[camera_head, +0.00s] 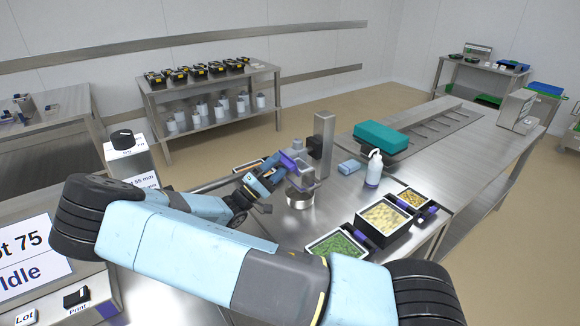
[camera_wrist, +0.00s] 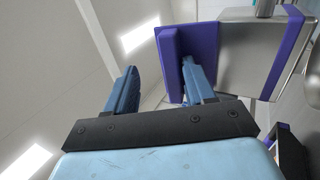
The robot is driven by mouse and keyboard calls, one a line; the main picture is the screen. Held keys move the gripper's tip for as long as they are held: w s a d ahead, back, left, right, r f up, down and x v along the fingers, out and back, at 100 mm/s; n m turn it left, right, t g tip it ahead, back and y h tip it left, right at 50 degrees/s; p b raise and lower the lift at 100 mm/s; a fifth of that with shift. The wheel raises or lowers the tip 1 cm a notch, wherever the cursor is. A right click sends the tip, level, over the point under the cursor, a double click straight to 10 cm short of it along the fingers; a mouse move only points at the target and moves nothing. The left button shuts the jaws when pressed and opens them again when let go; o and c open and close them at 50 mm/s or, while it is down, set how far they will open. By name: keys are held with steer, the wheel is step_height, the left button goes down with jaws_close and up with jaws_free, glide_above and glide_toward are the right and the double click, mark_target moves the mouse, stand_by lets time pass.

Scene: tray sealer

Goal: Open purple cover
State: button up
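The purple cover (camera_head: 290,160) is a purple-edged piece on the steel tray-sealing machine, beside its upright post. In the wrist view, a broad purple panel (camera_wrist: 172,58) stands beside a grey metal body with purple edges (camera_wrist: 250,55). My gripper (camera_head: 268,166) is at the left side of this purple part in the head view. In the wrist view, its two blue fingers (camera_wrist: 158,82) are spread apart. The right finger overlaps the purple panel in the picture and the left finger is left of it. I cannot tell whether either finger touches the purple.
The steel post (camera_head: 324,140) stands close to the right of the cover. A round metal piece (camera_head: 299,198) is below it. A spray bottle (camera_head: 374,168), a blue cloth (camera_head: 349,166) and filled food trays (camera_head: 384,217) are on the table to the right.

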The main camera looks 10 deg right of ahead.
steer(key=s+d+r, duration=0.2)
steer(key=s+r, duration=0.7)
steer(key=s, duration=0.4)
steer(key=shift+s, duration=0.2)
steer(key=shift+r, duration=0.1)
